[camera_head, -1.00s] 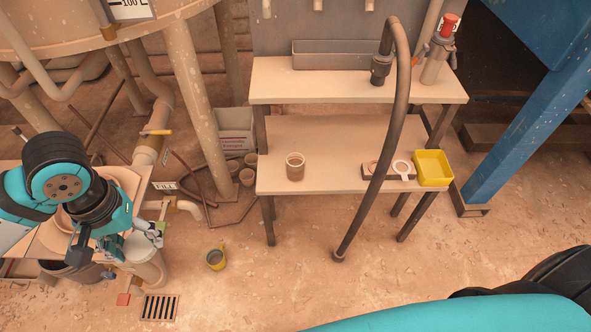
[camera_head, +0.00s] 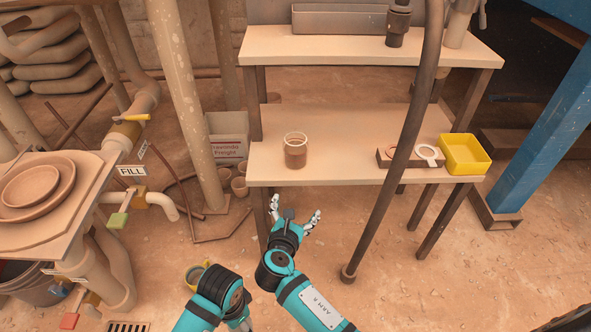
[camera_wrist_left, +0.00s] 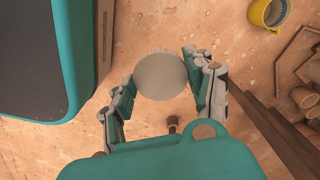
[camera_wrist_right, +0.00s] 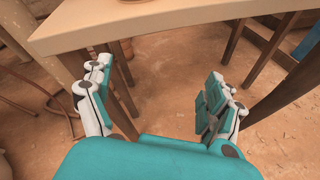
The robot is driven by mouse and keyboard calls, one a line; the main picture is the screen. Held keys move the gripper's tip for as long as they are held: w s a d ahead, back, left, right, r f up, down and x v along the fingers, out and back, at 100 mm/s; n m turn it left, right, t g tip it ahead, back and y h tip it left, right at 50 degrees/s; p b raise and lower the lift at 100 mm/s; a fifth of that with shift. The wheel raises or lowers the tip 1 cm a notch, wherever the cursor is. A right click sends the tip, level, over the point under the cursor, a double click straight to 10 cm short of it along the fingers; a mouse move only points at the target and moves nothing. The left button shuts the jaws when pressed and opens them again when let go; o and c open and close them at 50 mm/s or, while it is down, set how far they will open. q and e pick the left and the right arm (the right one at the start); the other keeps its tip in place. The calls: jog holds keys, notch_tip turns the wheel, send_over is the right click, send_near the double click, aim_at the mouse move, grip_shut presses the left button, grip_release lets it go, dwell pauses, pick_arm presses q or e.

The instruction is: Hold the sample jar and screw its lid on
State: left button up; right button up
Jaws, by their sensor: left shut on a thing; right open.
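The sample jar (camera_head: 295,151), clear with brown contents and no lid on, stands upright on the lower bench. My right gripper (camera_head: 296,205) is open and empty, in front of and below that bench's front edge. The right wrist view shows its fingers (camera_wrist_right: 155,95) spread apart with nothing between them. My left gripper (camera_wrist_left: 160,85) is shut on a pale round disc, seemingly the lid (camera_wrist_left: 160,75), held between its fingertips above the floor. In the head view the left arm is at the bottom and its fingertips are not clearly seen.
The lower bench (camera_head: 345,172) also holds a small rack (camera_head: 385,158), a white ring (camera_head: 428,153) and a yellow tray (camera_head: 466,155). A yellow mug (camera_wrist_left: 268,13) stands on the floor.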

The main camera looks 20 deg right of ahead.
aim_at(294, 158)
pick_arm(q)
jog(key=s+d+f+m+b, duration=0.1)
jog(key=s+f+b, duration=0.1)
jog(key=f, duration=0.5)
jog(key=shift+s+m, duration=0.4)
jog(key=shift+s, duration=0.15)
pick_arm(e)
jog(key=r+n+t, duration=0.1)
jog(key=r, duration=0.2)
jog(key=w+a+r+n+h, duration=0.1)
jog(key=r, duration=0.2)
jog(key=w+r+n+t+h, duration=0.1)
jog(key=r, duration=0.2)
jog(key=shift+w+a+r+n+t, duration=0.1)
jog(key=shift+a+n+t, duration=0.1)
jog(key=shift+n+t, duration=0.15)
pick_arm(q)
jog(key=shift+d, duration=0.1)
pick_arm(e)
jog(key=b+x, duration=0.2)
jog(key=x, duration=0.4)
jog(key=shift+b, duration=0.4)
pick_arm(q)
notch_tip(294, 158, down, 3)
jog(key=shift+r, duration=0.1)
pick_arm(e)
jog(key=shift+w+d, duration=0.25)
jog(key=shift+w, duration=0.1)
